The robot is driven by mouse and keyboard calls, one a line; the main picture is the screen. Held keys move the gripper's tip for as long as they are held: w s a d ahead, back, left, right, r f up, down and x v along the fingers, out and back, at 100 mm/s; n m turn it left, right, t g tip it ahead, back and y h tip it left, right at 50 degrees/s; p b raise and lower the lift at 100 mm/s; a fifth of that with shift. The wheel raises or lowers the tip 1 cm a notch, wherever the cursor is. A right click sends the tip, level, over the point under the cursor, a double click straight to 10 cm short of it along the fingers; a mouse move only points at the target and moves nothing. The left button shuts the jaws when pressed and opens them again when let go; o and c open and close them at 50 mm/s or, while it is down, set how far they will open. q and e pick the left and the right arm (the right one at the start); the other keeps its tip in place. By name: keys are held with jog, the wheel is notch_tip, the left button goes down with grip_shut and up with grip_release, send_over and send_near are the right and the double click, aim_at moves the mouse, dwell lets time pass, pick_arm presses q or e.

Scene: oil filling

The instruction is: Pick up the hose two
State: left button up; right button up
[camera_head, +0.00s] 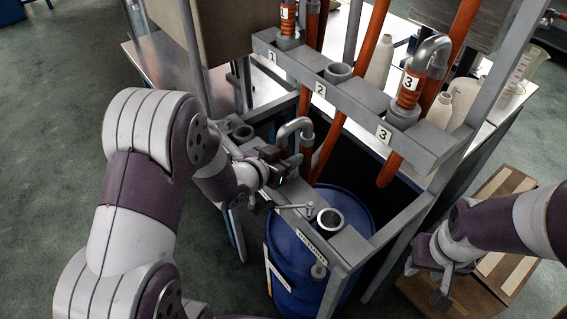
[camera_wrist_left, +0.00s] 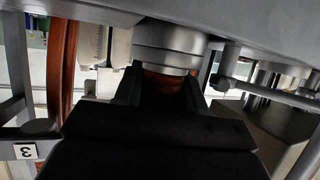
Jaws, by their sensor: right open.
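Hose two (camera_head: 306,146) is an orange hose with a bent grey metal pipe at its top. It is out of the rack, and the holder marked 2 (camera_head: 338,72) is empty. My left gripper (camera_head: 281,168) is at the hose, above the front rail. In the left wrist view its two fingers (camera_wrist_left: 163,88) stand on either side of the orange part of the hose (camera_wrist_left: 165,78), under a wide grey metal collar (camera_wrist_left: 168,45). The contact is partly dark. My right gripper (camera_head: 428,281) is open and empty at the lower right.
Hose one (camera_head: 288,20) and hose three (camera_head: 409,90) sit in the rack (camera_head: 365,97). A blue barrel (camera_head: 300,262) with a round opening (camera_head: 330,219) stands below the front rail. White bottles (camera_head: 440,110) stand behind. A cardboard box (camera_head: 500,190) is at the right.

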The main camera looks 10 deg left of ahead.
pick_arm(q)
grip_shut()
notch_tip(320, 180, up, 18)
jog(key=p, duration=0.4)
jog(key=shift+p, duration=0.3)
jog(key=shift+w, duration=0.1)
